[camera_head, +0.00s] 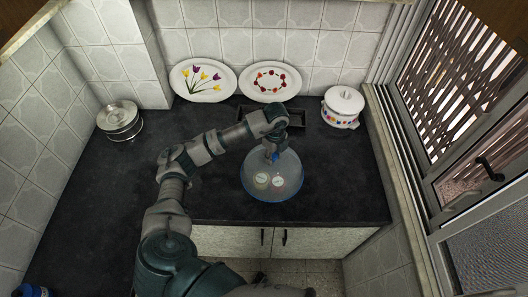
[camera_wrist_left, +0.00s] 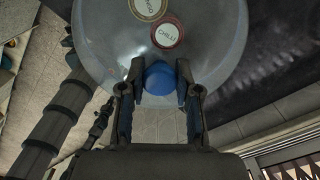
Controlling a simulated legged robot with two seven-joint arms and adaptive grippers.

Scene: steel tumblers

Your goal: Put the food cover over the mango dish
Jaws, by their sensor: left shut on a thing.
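The food cover (camera_head: 287,173) is a clear dome with a blue knob, near the counter's front edge. My left gripper (camera_head: 271,155) comes down from above and is shut on the blue knob, which shows between its fingers in the left wrist view (camera_wrist_left: 160,78). Through the clear cover I see two small round labelled dishes side by side. The mango dish (camera_head: 262,179) is on the left, and its pale label is partly cut off in the wrist view (camera_wrist_left: 148,8). The chilli dish (camera_head: 278,181) is on the right. I cannot tell whether the cover's rim touches the counter.
A tulip plate (camera_head: 203,80) and a red-flowered plate (camera_head: 269,80) lean on the back wall. A dark tray (camera_head: 297,116) lies before them. A white lidded pot (camera_head: 342,107) stands back right, a steel container (camera_head: 120,120) back left.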

